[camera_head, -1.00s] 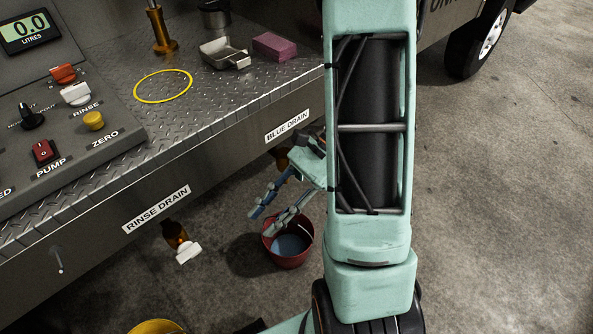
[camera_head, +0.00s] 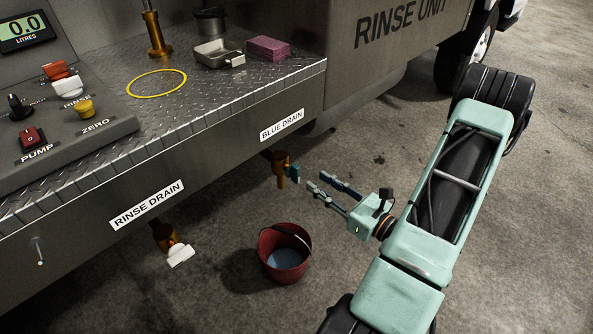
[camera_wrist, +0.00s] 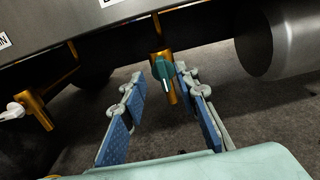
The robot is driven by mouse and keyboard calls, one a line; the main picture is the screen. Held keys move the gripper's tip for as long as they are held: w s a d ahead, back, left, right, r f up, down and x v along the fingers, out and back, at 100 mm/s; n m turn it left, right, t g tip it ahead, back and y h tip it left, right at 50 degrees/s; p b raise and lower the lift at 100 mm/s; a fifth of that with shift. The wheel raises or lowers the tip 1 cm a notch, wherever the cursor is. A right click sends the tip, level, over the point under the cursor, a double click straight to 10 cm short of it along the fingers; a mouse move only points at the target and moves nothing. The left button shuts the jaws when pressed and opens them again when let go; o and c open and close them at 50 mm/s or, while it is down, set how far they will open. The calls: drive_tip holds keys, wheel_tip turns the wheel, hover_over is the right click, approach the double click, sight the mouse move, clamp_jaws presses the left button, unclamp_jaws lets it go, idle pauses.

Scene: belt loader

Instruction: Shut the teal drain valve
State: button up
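The teal drain valve (camera_head: 293,171) is a small teal handle on a brass pipe below the BLUE DRAIN label. In the wrist view the teal handle (camera_wrist: 165,70) hangs on the brass pipe, beyond and between my fingertips, its long side near upright and slightly tilted. My gripper (camera_head: 318,182) is open and empty, a short way to the right of the valve in the head view. In the wrist view its two blue-padded fingers (camera_wrist: 160,85) are spread apart. I see no contact with the handle.
A red bucket (camera_head: 263,256) holding bluish liquid stands on the floor below the valve. The white rinse drain handle (camera_head: 180,256) is to the left. The steel cabinet edge (camera_head: 215,165) overhangs both drains. A large grey cylinder (camera_wrist: 282,42) is at right in the wrist view. Floor on the right is clear.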

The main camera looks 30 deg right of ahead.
sight(299, 170)
drive_tip(key=b+x, duration=0.1)
drive_tip(key=x, duration=0.8)
drive_tip(key=shift+w+b, duration=0.1)
drive_tip(key=shift+b, duration=0.25)
drive_tip(key=shift+c, duration=0.3)
clamp_jaws()
drive_tip(key=shift+f, duration=0.1)
